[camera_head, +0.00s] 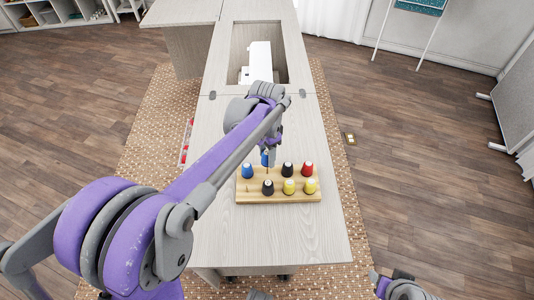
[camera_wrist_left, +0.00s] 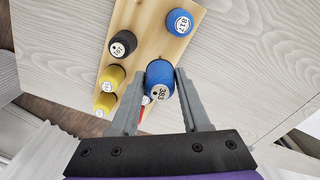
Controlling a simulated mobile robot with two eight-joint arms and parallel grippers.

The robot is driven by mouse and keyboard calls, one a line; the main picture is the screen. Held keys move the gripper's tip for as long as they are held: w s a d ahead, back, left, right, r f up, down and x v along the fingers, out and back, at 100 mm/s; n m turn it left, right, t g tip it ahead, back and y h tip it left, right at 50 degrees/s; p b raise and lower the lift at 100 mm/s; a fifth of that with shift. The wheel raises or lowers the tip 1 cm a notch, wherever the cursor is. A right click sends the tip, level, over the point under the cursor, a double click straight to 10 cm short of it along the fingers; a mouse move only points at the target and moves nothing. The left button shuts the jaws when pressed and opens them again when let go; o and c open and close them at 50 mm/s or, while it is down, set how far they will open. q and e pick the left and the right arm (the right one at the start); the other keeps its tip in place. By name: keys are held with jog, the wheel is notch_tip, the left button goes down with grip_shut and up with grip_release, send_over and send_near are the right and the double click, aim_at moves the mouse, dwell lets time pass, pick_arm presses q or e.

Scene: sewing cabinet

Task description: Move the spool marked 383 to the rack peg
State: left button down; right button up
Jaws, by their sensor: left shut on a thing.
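The blue spool marked 383 (camera_wrist_left: 160,80) is between the fingers of my left gripper (camera_wrist_left: 159,74), label facing the wrist camera. In the head view the left gripper (camera_head: 270,155) is over the back of the wooden rack (camera_head: 244,196), and the blue spool (camera_head: 265,159) shows partly behind it. The gripper is shut on this spool. The spool appears to be above the rack; its lower end and any peg under it are hidden. An empty spot with a thin peg (camera_head: 248,189) shows at the rack's front left.
The rack holds a blue spool marked 817 (camera_wrist_left: 180,22), two black spools (camera_head: 287,169) (camera_head: 268,187), two yellow spools (camera_head: 289,186) (camera_head: 309,185) and a red spool (camera_head: 307,168). A white sewing machine (camera_head: 258,62) stands farther back. The near tabletop (camera_head: 290,240) is clear.

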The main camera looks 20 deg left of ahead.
pick_arm(q)
jog(key=shift+f+b, duration=0.35)
jog(key=shift+f, duration=0.35)
jog(key=shift+f+b, duration=1)
jog(key=shift+f, duration=0.6)
jog(key=shift+c, duration=1.5)
grip_release()
jog(key=shift+r, duration=0.15)
notch_tip(320, 180, up, 11)
jog(key=p, duration=0.1)
jog(key=shift+f, duration=0.2)
